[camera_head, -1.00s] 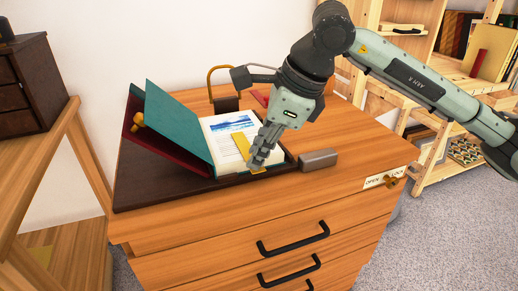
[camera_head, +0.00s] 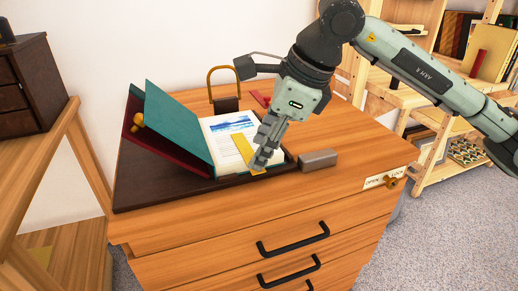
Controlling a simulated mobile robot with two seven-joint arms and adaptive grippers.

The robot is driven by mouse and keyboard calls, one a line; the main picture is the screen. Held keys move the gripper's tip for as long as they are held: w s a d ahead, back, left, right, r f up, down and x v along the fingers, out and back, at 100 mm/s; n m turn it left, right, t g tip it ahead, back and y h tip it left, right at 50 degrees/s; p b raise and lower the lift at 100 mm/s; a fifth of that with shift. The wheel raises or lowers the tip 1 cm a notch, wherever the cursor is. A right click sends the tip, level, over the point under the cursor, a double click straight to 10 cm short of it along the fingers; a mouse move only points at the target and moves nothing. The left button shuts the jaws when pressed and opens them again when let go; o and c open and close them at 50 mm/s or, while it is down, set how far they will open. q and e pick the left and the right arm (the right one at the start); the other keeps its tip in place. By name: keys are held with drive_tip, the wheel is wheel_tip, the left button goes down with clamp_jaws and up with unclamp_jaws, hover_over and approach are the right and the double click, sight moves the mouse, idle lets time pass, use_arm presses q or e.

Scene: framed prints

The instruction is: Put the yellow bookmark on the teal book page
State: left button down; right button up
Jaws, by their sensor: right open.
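The teal book (camera_head: 178,122) lies open on a dark tray (camera_head: 150,192) on the wooden cabinet, its teal cover standing tilted to the left. Its white page (camera_head: 215,140) bears a blue picture and text. The yellow bookmark (camera_head: 243,149) lies across this page, slanting down to the right, with its lower end near the page's front edge. My right gripper (camera_head: 260,164) is open, its fingertips pointing down close to the lower end of the bookmark; I cannot tell whether they touch it. The fingers hide the right part of the page. My left gripper is not in view.
A grey block (camera_head: 319,160) lies right of the tray. A padlock-shaped object (camera_head: 226,104) with a brass loop stands behind the book, and a red item (camera_head: 260,98) lies nearby. The cabinet top at front right is clear. A shelf (camera_head: 440,150) stands at the right.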

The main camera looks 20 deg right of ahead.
drive_tip(key=v, duration=1)
drive_tip(key=shift+s+r, duration=0.1)
